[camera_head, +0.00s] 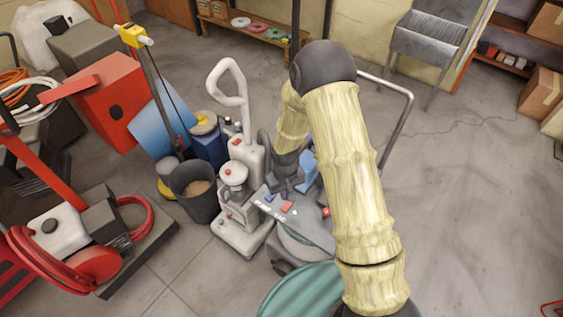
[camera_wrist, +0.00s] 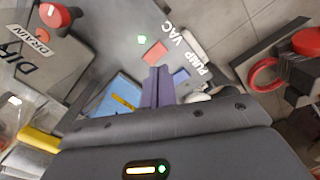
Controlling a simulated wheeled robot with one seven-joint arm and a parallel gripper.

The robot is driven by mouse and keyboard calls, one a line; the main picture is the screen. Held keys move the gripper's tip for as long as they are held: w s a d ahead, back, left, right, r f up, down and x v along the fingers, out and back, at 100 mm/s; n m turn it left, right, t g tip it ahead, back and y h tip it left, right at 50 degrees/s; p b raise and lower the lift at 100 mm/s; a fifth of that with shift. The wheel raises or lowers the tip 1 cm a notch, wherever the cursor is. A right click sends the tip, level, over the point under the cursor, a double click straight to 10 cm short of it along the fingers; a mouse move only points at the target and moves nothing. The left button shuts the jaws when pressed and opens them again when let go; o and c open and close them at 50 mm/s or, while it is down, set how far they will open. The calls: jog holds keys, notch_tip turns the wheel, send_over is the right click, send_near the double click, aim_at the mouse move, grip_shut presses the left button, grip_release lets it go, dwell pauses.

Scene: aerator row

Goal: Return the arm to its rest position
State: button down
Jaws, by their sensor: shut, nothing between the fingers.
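My arm, in pale yellow ribbed covers, comes from the lower right of the head view, bends at a dark elbow and reaches down to the cart. My gripper (camera_head: 281,188) is over the cart's grey top (camera_head: 314,233), small and partly hidden in the head view. In the wrist view my gripper (camera_wrist: 158,84) shows its purple-grey fingers together, with nothing between them. I cannot tell whether the fingertips touch the panel.
A blue block (camera_head: 308,168) stands close to my gripper. A white upright machine (camera_head: 243,175) and a dark bucket (camera_head: 194,190) stand left of the cart. The cart's handle (camera_head: 397,125) rises behind my arm.

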jog(key=s+d+r+m+t, duration=0.1)
jog(key=d+r, duration=0.2)
jog(key=r, duration=0.4)
jog(key=s+d+r+m, duration=0.1)
jog(key=s+d+r, duration=0.1)
jog(key=d+r, duration=0.3)
jog(key=s+d+r+m+t, duration=0.1)
jog(key=s+d+r, duration=0.3)
jog(key=s+r, duration=0.5)
notch_tip(320, 180, up, 2)
jog(key=shift+s+d+r+m+t, duration=0.1)
jog(key=shift+s+d+m+t, duration=0.2)
jog(key=shift+m, duration=0.4)
jog(key=shift+w, duration=0.15)
jog(key=shift+a, duration=0.2)
